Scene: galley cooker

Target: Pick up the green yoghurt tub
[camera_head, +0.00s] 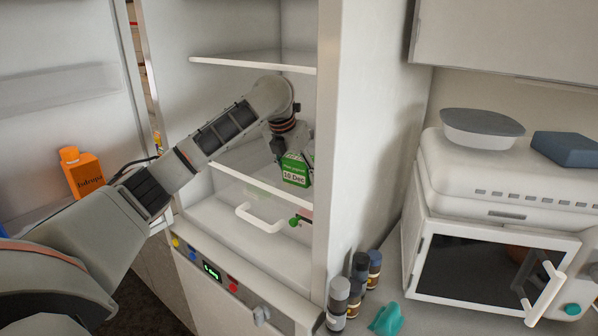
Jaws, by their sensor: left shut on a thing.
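The green yoghurt tub (295,172) has a white label with a date on it. It is inside the open fridge, above the lower shelf's front edge. My left gripper (292,152) reaches in from the left and is shut on the tub from above. Its fingers are partly hidden by the arm and the tub. I cannot tell whether the tub touches the shelf. My right gripper is not in view.
Fridge shelves (255,63) have white front edges above and below the arm. A drawer with a white handle (260,218) is beneath. An orange bottle (82,172) stands in the door at left. Small bottles (338,303) and a white oven (490,262) are at right.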

